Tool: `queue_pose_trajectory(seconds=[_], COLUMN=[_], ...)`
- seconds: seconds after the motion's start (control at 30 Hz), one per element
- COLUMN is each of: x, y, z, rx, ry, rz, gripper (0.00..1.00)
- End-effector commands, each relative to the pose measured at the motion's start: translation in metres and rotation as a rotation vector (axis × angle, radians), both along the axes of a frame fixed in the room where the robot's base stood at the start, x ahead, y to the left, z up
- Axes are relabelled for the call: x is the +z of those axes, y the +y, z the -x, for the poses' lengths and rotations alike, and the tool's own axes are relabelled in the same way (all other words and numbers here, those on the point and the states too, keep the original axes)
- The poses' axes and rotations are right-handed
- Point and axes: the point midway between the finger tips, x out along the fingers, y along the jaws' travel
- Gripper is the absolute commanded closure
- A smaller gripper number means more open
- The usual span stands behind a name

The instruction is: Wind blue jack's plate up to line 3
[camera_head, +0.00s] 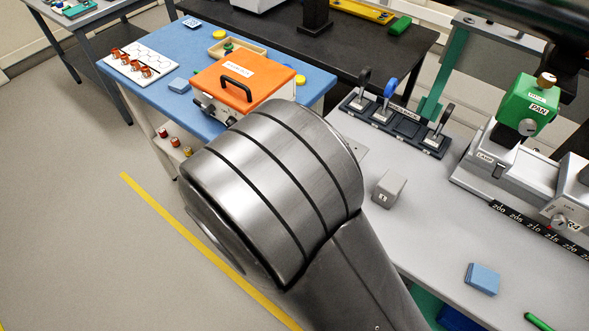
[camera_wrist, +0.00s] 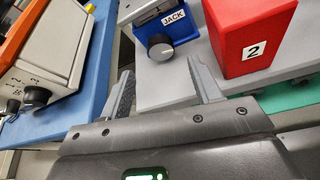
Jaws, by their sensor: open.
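The blue jack (camera_wrist: 184,37) shows at the top of the wrist view, on a light grey bench top. It has a white "JACK" label and a black knob (camera_wrist: 160,48) on its near face. Its pale grey plate (camera_wrist: 150,8) is cut off by the top edge, and no height lines can be read. My gripper (camera_wrist: 163,78) is open and empty, its two fingers on either side of the knob in the picture; I cannot tell the exact gap. In the head view my arm covers the middle, and neither the jack nor my gripper can be made out.
A red block (camera_wrist: 247,32) marked 2 stands just right of the jack. A control box with black knobs (camera_wrist: 35,96) is at left in the wrist view. The head view shows an orange-lidded box (camera_head: 243,83), a grey block (camera_head: 388,189) and a green-headed rail instrument (camera_head: 526,105).

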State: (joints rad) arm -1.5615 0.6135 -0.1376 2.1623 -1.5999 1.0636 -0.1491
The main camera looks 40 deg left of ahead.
Motion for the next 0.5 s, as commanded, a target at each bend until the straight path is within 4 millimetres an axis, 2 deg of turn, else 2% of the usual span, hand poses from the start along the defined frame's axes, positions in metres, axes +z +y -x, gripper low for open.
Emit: queue_pose_trajectory(seconds=[0.03, 0.2, 0.5], x=[0.004, 0.011, 0.013], y=[-0.001, -0.002, -0.003], z=[0.009, 0.027, 0.031], rx=[0.002, 0.001, -0.001], ry=[0.001, 0.0, -0.001], rz=[-0.002, 0.0, 0.001], gripper=[0.42, 0.42, 0.42])
